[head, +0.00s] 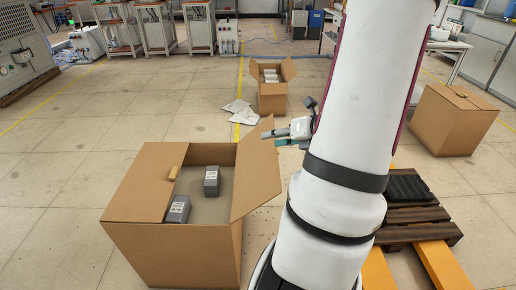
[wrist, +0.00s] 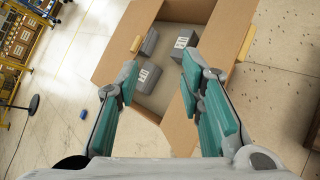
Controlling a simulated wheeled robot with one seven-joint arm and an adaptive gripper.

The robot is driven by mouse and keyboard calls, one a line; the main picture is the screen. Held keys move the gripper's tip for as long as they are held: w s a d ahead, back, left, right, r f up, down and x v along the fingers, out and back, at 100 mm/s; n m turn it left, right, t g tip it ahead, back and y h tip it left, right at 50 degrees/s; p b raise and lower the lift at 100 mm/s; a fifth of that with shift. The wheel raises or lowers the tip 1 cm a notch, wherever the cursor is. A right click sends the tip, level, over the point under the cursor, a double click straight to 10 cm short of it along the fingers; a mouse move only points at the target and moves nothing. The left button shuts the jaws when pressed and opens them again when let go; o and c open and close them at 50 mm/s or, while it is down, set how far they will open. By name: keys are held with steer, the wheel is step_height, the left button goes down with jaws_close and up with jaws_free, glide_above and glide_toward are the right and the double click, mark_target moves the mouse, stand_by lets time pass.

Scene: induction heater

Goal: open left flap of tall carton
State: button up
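The tall carton (head: 170,250) stands at the near left in the head view; it also shows in the wrist view (wrist: 145,12). Its left flap (head: 140,185) lies flat over the left part of the opening, with a tan tab (head: 175,173) at its inner edge. The left flap (wrist: 112,50) and tab (wrist: 136,43) also show in the wrist view. The right flap (head: 258,170) stands raised and tilted outward. My gripper (head: 274,138) is open and empty, near the right flap's top corner in the picture. In the wrist view its spread fingers (wrist: 160,62) overlook the carton.
Grey boxes (head: 211,182) lie inside the carton. A smaller open carton (head: 272,100) stands behind, with white sheets (head: 237,110) beside it. A closed carton (head: 455,125) and a dark pallet (head: 410,215) are at right. The floor left of the tall carton is clear.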

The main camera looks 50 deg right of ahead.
mark_target(278, 148)
steer(key=s+d+f+m+h+b, duration=0.2)
steer(key=s+d+f+m+h, duration=0.1)
steer(key=s+d+f+m, duration=0.35)
steer(key=b+x, duration=0.1)
steer(key=x, duration=0.3)
steer(key=b+x, duration=0.1)
steer(key=x, duration=0.4)
steer(key=d+b+x, duration=0.1)
steer(key=b+x, duration=0.1)
steer(key=x, duration=0.3)
steer(key=shift+s, duration=0.1)
steer(key=shift+c, duration=0.6)
steer(key=shift+h, duration=0.3)
jaws_close()
